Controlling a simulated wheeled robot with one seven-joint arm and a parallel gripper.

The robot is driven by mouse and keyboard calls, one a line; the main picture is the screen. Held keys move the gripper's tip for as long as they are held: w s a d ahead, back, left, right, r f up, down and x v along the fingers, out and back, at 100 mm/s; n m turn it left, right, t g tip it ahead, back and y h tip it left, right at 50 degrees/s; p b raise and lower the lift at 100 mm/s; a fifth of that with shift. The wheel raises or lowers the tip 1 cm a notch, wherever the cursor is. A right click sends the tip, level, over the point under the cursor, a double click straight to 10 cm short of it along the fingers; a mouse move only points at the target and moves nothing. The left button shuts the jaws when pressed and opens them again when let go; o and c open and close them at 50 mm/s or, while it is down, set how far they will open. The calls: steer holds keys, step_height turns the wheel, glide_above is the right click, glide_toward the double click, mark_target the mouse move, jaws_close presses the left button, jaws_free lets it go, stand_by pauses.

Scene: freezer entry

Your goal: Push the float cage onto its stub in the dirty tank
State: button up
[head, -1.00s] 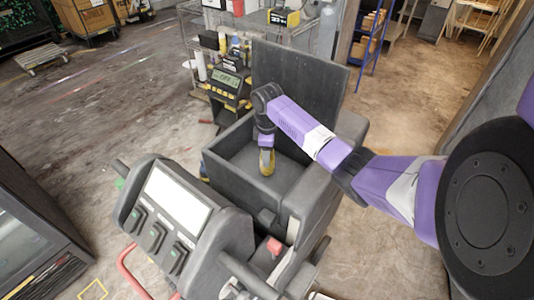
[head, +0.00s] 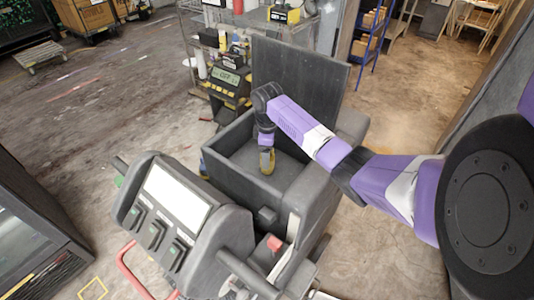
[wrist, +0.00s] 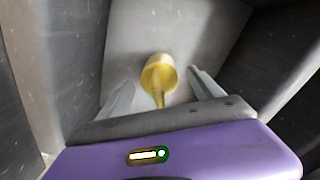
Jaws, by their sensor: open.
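The dirty tank (head: 222,178) is a dark grey, open-topped box on the machine, with its lid (head: 300,80) raised behind it. My gripper (head: 266,165) points down inside the tank. A yellow cup-like piece, which looks like the float cage (head: 266,158), shows at its tip. In the wrist view the yellow float cage (wrist: 158,72) lies between and slightly beyond the two grey fingers of my gripper (wrist: 161,90), with a thin yellow part running back towards the palm. A gap shows on each side, so the open fingers are apart from it. I cannot make out the stub.
The machine's console (head: 170,210) with a white screen stands in front of the tank. A red knob (head: 274,243) sits to the right of it. The tank walls (wrist: 70,50) rise close around my gripper. A cart with bottles (head: 225,75) stands behind.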

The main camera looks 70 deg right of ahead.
step_height(320, 180, up, 8)
steer(key=shift+s+a+f+b, duration=0.1)
steer(key=shift+a+f+b, duration=0.1)
steer(key=shift+b, duration=0.4)
steer(key=shift+c, duration=0.3)
